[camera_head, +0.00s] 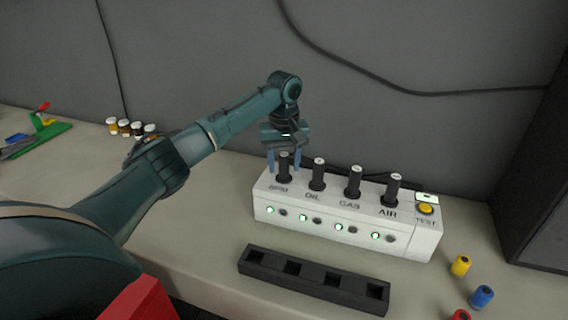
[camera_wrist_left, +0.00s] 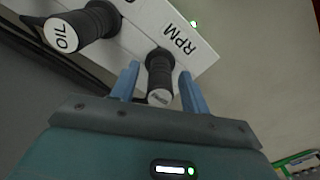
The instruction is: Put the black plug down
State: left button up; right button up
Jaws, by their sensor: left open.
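A black plug (camera_head: 284,172) stands upright in the RPM position at the left end of the white test box (camera_head: 345,222). My left gripper (camera_head: 285,163) is over it from above, open, with one blue finger on each side of the plug. In the left wrist view the plug (camera_wrist_left: 159,72) lies between the two spread fingers of my left gripper (camera_wrist_left: 160,88). Whether either finger touches it I cannot tell. Similar black plugs stand at OIL (camera_head: 318,176), GAS (camera_head: 353,184) and AIR (camera_head: 392,191). My right gripper is not in view.
A black tray (camera_head: 262,266) with several square pockets lies in front of the box. Yellow (camera_head: 460,265), blue (camera_head: 482,297) and red (camera_head: 461,315) cylinders stand at the right. A yellow button (camera_head: 425,209) is on the box's right end. Cables run along the wall behind.

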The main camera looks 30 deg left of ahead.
pick_arm(q)
notch_tip(320, 180, up, 11)
jog(key=shift+r, duration=0.55)
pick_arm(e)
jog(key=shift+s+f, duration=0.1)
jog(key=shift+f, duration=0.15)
pick_arm(q)
jog(key=shift+r, duration=0.15)
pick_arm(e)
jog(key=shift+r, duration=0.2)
pick_arm(q)
notch_tip(320, 180, up, 13)
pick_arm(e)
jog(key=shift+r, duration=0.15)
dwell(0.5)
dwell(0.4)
